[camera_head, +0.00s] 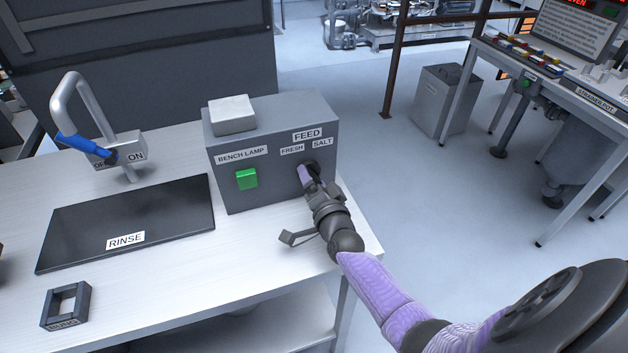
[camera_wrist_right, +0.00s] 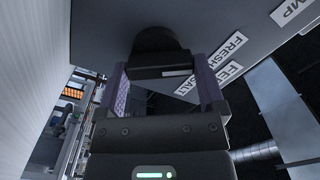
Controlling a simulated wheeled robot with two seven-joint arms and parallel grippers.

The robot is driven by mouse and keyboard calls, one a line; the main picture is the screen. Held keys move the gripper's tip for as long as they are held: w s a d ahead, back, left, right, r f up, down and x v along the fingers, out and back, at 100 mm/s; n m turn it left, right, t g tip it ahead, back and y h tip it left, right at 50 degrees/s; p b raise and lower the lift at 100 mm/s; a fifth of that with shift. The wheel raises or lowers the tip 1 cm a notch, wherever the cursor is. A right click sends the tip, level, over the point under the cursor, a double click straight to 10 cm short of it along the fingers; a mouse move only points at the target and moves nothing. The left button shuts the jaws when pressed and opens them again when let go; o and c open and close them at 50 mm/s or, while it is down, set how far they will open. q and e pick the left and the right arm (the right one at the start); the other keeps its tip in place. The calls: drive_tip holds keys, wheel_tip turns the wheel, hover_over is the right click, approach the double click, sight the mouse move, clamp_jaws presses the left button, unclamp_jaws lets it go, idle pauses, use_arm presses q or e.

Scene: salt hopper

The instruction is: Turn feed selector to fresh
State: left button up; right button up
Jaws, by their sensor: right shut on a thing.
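The feed selector (camera_head: 313,166) is a dark round knob on the right of the grey box's front, below the FEED, FRESH and SALT labels. In the right wrist view its dark grip bar (camera_wrist_right: 160,71) lies between my finger pads and carries a short pale mark. My right gripper (camera_head: 308,176) is shut on it, also seen in the wrist view (camera_wrist_right: 163,88). The FRESH label (camera_head: 291,149) is up and left of the knob; the SALT label (camera_head: 322,142) is up and right. I cannot tell which label the knob points to. My left gripper is out of view.
The grey box (camera_head: 275,130) also bears a green bench lamp switch (camera_head: 247,179). Left stand a tap (camera_head: 85,110) with a blue lever and a dark rinse mat (camera_head: 75,225). A small dark square frame (camera_head: 47,308) lies front left. The bench edge is close on the right.

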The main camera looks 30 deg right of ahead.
drive_tip(key=o, duration=1)
drive_tip(key=shift+c, duration=0.2)
drive_tip(key=p+v, duration=0.2)
drive_tip(key=v, duration=0.7)
drive_tip(key=shift+p, duration=0.35)
drive_tip(key=shift+s+a, duration=0.1)
drive_tip(key=shift+s, duration=0.4)
